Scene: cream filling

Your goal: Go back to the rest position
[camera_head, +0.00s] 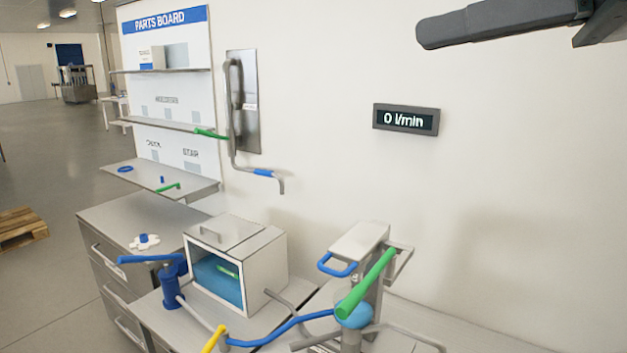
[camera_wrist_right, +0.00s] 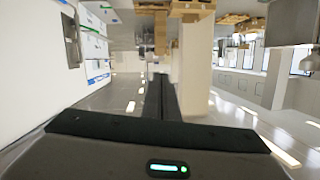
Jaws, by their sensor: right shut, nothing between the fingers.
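My right gripper (camera_head: 440,32) is at the top right in the head view, dark grey and raised in front of the plain wall. It is well above the bench and apart from everything. In the right wrist view its two dark fingers (camera_wrist_right: 160,85) lie together, with nothing between them. My left gripper is in neither view.
The machine with a green lever (camera_head: 367,284) and a blue hose stands on the bench below. A box with a blue interior (camera_head: 236,250), a blue hand pump (camera_head: 172,285) and the parts board (camera_head: 165,50) are to the left. A display (camera_head: 406,119) reads 0 l/min. The wall around the gripper is clear.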

